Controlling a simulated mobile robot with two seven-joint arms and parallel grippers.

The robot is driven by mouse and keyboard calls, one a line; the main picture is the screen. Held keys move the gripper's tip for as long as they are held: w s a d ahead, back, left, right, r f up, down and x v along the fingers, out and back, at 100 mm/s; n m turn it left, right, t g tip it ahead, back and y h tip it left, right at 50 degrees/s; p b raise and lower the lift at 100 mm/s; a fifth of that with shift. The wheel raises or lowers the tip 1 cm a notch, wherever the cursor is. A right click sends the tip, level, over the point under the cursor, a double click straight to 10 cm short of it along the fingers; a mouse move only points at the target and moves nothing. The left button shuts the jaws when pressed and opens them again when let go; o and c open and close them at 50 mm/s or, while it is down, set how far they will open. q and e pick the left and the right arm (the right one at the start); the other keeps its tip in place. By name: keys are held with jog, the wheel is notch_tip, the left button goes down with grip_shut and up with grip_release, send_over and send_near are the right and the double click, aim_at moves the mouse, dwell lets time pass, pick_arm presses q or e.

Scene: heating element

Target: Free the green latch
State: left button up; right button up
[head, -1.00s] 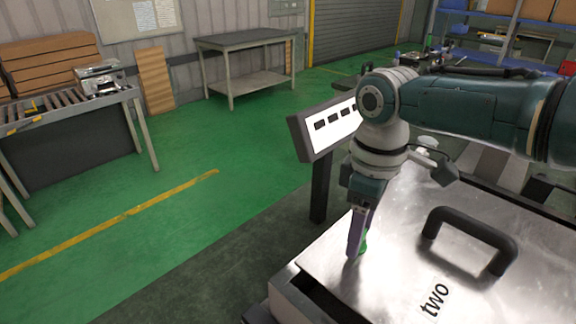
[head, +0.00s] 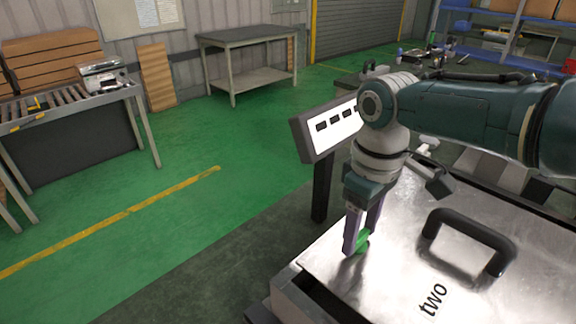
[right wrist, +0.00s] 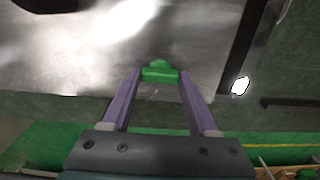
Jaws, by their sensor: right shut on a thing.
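The green latch (head: 363,241) sits at the near left edge of a shiny metal lid (head: 400,262) marked "two". My right gripper (head: 357,244) reaches down to it, its purple fingers on either side of the latch. In the right wrist view the green latch (right wrist: 160,73) is between the fingertips, and the gripper is shut on it. The fingers hide part of the latch in the head view. My left gripper is not in view.
A black handle (head: 469,241) stands up from the lid, right of my right gripper. A panel with dark slots (head: 331,128) stands on a post behind the lid's left corner. The green floor to the left is open up to a roller table (head: 66,104).

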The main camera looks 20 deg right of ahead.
aim_at(360, 236)
jog(key=o, duration=1.4)
jog(key=shift+r, duration=0.15)
jog(key=shift+r+p, duration=0.3)
jog(key=shift+r, duration=0.05)
notch_tip(360, 236, up, 9)
jog(key=shift+p, duration=0.95)
